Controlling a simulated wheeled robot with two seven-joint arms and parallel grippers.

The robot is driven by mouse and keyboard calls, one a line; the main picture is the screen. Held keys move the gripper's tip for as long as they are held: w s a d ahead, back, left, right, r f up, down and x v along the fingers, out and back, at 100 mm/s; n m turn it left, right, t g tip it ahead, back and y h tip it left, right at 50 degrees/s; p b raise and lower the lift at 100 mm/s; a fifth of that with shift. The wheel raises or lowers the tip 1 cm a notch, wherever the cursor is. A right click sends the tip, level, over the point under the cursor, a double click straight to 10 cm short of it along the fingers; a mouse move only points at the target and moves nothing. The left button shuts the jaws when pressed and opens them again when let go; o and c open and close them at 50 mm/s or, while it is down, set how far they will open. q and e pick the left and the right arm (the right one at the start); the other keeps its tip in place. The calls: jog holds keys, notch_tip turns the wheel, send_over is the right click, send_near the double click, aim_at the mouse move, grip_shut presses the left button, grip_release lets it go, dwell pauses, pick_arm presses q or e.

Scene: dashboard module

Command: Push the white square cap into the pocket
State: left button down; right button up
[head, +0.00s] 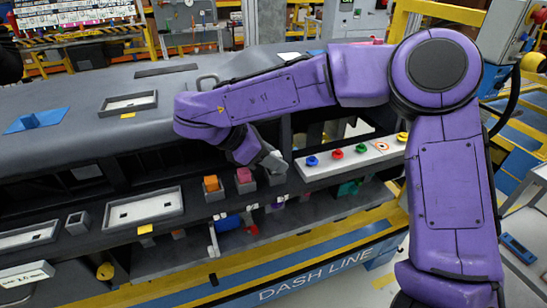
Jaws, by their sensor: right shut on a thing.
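My right gripper (272,161), at the end of the purple arm, points down at the dashboard's front ledge. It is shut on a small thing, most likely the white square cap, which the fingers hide. Just under the fingertips is a grey square pocket (276,179), partly covered by the gripper. I cannot tell whether the cap is inside it or touching its rim. My left gripper is not in view.
A white strip (338,168) with several coloured buttons lies right of the gripper. Another small grey square pocket (77,222) and a framed recess (144,211) are on the ledge at left. A blue piece (36,120) lies on the dashboard top.

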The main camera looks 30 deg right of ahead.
jog(key=shift+f, duration=0.3)
jog(key=o, duration=1.1)
jog(key=shift+r, duration=0.1)
jog(key=b+v, duration=0.1)
jog(key=v, duration=0.9)
jog(key=shift+w+a+r, duration=0.1)
jog(key=shift+a+r, duration=0.05)
jog(key=shift+a, duration=0.05)
